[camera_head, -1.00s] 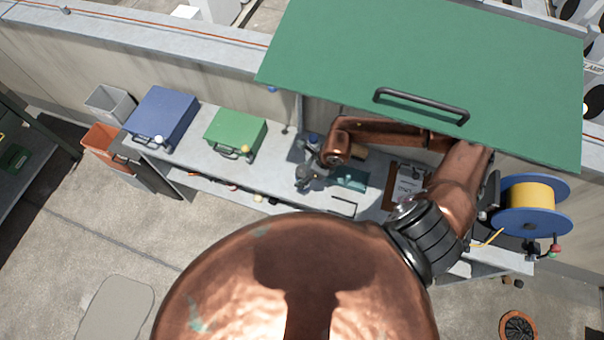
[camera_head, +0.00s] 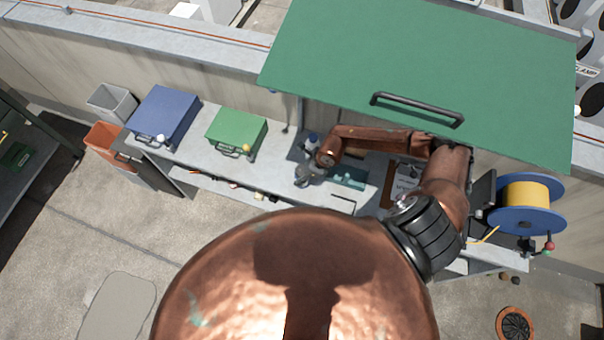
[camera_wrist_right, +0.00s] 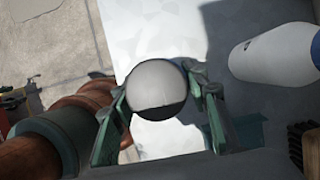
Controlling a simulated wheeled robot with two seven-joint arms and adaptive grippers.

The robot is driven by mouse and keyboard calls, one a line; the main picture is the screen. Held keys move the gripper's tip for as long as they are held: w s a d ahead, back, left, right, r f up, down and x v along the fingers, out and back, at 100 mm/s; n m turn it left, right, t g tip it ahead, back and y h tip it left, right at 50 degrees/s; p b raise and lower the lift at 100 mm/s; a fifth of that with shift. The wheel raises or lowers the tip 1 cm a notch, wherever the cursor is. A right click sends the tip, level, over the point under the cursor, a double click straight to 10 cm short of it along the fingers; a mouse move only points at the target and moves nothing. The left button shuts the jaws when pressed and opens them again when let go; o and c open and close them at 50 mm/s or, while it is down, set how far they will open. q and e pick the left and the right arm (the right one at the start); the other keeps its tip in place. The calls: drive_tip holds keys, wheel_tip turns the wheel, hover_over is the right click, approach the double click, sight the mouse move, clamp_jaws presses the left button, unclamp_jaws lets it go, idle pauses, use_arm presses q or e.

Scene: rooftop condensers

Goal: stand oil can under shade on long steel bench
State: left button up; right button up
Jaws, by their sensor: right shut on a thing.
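The long steel bench (camera_head: 190,152) runs along the wall. The shade (camera_head: 420,70) is a large green panel with a dark handle, above the bench's right half. My right gripper (camera_head: 306,177) is low over the bench near the shade's left end. In the right wrist view, its green fingers (camera_wrist_right: 160,88) are shut on a grey, rounded thing, which I take for the oil can (camera_wrist_right: 157,88). Its lower part is hidden, so I cannot tell whether it touches the bench. My left gripper is not in view.
A white bottle (camera_wrist_right: 262,60) stands beside the gripper. A blue case (camera_head: 165,112) and a green case (camera_head: 237,130) sit on the bench's left part. A teal item (camera_head: 348,178) and a clipboard (camera_head: 402,183) lie right of the gripper. A yellow cable reel (camera_head: 527,195) is at the right end.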

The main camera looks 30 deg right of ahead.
drive_tip(key=o, duration=1.4)
drive_tip(key=b+v, duration=0.1)
drive_tip(key=v, duration=1.1)
drive_tip(key=shift+b, duration=0.35)
